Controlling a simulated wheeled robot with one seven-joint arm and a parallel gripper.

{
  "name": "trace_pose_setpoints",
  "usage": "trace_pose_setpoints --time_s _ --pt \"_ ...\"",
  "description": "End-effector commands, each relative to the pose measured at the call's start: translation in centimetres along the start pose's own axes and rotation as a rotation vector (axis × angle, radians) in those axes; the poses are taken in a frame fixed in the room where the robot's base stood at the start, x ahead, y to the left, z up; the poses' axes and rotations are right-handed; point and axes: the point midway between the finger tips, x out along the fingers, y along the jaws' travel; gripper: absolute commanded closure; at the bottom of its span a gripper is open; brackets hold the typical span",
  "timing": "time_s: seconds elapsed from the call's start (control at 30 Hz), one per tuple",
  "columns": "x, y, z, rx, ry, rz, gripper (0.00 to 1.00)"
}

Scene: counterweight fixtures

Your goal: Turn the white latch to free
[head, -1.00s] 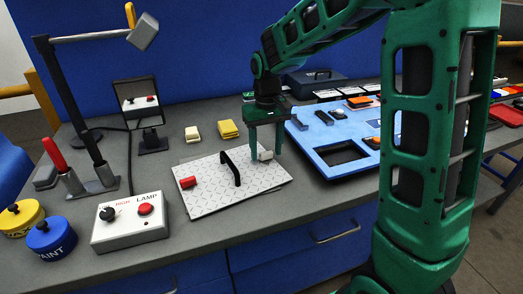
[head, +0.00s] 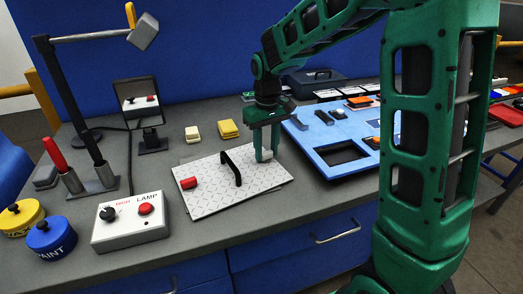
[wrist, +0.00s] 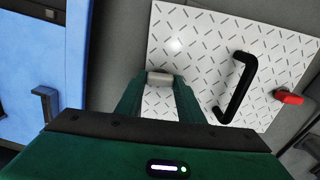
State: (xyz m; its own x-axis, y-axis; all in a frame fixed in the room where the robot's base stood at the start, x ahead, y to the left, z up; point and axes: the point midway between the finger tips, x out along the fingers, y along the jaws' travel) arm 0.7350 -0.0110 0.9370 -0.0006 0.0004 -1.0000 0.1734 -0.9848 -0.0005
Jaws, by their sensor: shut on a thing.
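The white latch (wrist: 160,78) sits near the edge of a white patterned plate (wrist: 196,50). In the head view the latch (head: 266,155) is at the plate's right side, partly hidden by my gripper. My gripper (head: 264,157) points down over the plate and is shut on the white latch. In the wrist view the fingertips of my gripper (wrist: 160,84) are on either side of the latch. A black handle (head: 231,168) stands in the middle of the plate, and a red latch (head: 188,183) is at its left side.
A blue tray (head: 316,132) with dark recesses lies right of the plate. A lamp switch box (head: 130,229) and paint pots (head: 51,237) stand at the front left.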

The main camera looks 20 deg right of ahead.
Motion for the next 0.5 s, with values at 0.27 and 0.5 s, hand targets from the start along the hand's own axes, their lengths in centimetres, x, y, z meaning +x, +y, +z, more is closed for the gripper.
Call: trace_pose_setpoints --time_s 0.27,0.5 --pt "0.0 0.01 0.04 0.0 -0.001 0.0 0.54" --pt "0.01 0.0 0.03 0.001 -0.001 0.0 0.47"
